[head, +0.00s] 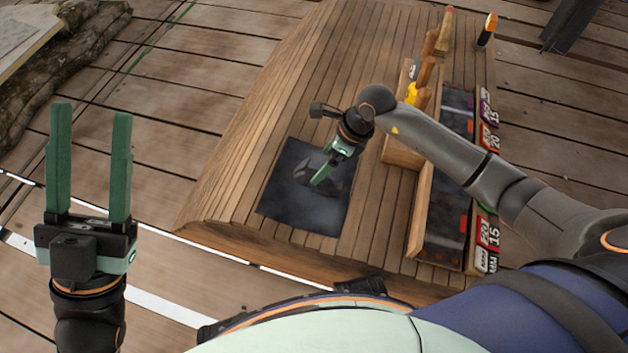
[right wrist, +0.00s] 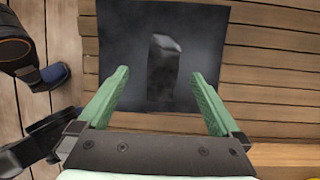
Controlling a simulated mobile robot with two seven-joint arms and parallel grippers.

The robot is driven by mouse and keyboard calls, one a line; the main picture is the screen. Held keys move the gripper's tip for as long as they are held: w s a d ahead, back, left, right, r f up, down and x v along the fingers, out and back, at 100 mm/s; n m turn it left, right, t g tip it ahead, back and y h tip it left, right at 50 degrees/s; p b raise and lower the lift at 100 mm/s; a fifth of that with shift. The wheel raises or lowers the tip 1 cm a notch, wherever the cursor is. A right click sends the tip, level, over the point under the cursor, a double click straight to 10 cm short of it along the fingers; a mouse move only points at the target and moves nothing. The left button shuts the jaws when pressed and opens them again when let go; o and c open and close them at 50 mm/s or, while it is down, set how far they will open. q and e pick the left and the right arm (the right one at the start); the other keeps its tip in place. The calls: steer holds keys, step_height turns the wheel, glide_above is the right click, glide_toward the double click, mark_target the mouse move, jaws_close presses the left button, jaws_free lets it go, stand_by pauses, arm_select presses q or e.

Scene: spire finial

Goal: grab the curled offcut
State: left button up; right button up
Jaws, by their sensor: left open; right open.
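The curled offcut (right wrist: 162,68) is a dark grey, bent piece lying on a dark square mat (right wrist: 115,35). In the head view the offcut (head: 308,172) shows only partly beside my right gripper (head: 321,180), and its dark colour blends with the mat (head: 300,218). My right gripper is open and points down over the mat. In the right wrist view the offcut lies between the lines of the two green fingers of my right gripper (right wrist: 164,76), apart from both. My left gripper (head: 91,112) is open and empty, off to the left of the bench.
The mat lies on a slatted wooden bench (head: 245,140) with a curved left side. On its right stand a wooden tool holder (head: 400,150) with handled tools and a dark tray (head: 445,220) with number labels. A log (head: 60,75) lies at the upper left.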

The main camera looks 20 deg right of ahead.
mark_target(316, 172)
steer(key=x, duration=0.2)
steer(key=shift+w+a+f+b, duration=0.1)
steer(key=shift+f+b, duration=0.25)
steer(key=shift+b, duration=0.05)
steer(key=b+x, duration=0.2)
steer(key=x, duration=0.1)
steer(key=shift+w+d+f, duration=0.15)
steer(key=shift+d+f, duration=0.1)
steer(key=shift+f, duration=0.15)
steer(key=shift+w+a+f+b, duration=0.15)
steer(key=shift+a+f+b, duration=0.15)
steer(key=shift+f, duration=0.2)
steer(key=shift+d, duration=0.1)
steer(key=shift+c, duration=0.2)
steer(key=c, duration=1.5)
jaws_close()
steer(key=shift+r, duration=0.15)
